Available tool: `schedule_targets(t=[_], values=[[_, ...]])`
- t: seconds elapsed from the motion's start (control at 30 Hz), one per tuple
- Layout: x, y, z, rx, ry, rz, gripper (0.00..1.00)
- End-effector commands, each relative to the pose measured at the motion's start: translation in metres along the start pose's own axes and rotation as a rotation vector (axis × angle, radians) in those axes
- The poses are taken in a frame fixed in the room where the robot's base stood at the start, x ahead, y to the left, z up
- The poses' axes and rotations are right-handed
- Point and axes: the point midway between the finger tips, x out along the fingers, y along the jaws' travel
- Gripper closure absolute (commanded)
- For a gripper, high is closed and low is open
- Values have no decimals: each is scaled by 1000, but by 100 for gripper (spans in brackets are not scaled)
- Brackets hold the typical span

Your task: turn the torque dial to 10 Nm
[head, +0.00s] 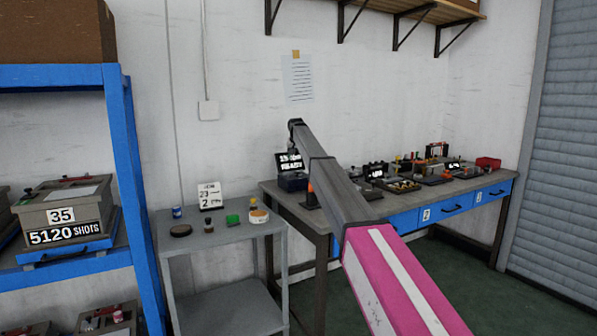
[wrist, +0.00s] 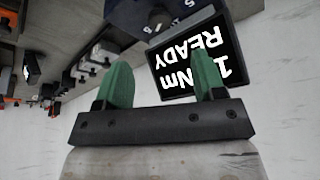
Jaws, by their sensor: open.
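The torque tester's screen (wrist: 195,60) fills the upper right of the wrist view, upside down. It reads READY under a torque value in Nm that starts with 1; a finger covers its remaining digits. A dark round dial (wrist: 157,19) with white marks around it sits at the top edge of the wrist view, partly cut off. My gripper (wrist: 162,75) is open, its two green fingers apart with nothing between them. The dial lies beyond the fingertips, not between them. In the head view the tester (head: 290,180) stands at the bench's left end, and my arm hides the gripper.
The bench (head: 268,188) carries several small fixtures (head: 402,185) and a red bin (head: 488,163) to the right. A grey cart (head: 190,243) with small containers stands left of it. A blue rack (head: 125,150) is at far left. The wall is close behind the tester.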

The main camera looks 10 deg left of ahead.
Motion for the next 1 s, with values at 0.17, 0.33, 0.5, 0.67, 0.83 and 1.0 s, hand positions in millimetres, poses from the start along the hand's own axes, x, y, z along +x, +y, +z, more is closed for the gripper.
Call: schedule_targets(t=[0.17, 0.33, 0.5, 0.67, 0.83, 1.0], values=[[25, 0, -1, 0, -1, 0, 37], [57, 0, -1, 0, -2, 0, 37], [83, 0, -1, 0, -1, 0, 37], [96, 0, 0, 0, -1, 0, 37], [97, 0, 0, 0, 0, 0, 37], [96, 0, 0, 0, 0, 0, 63]])
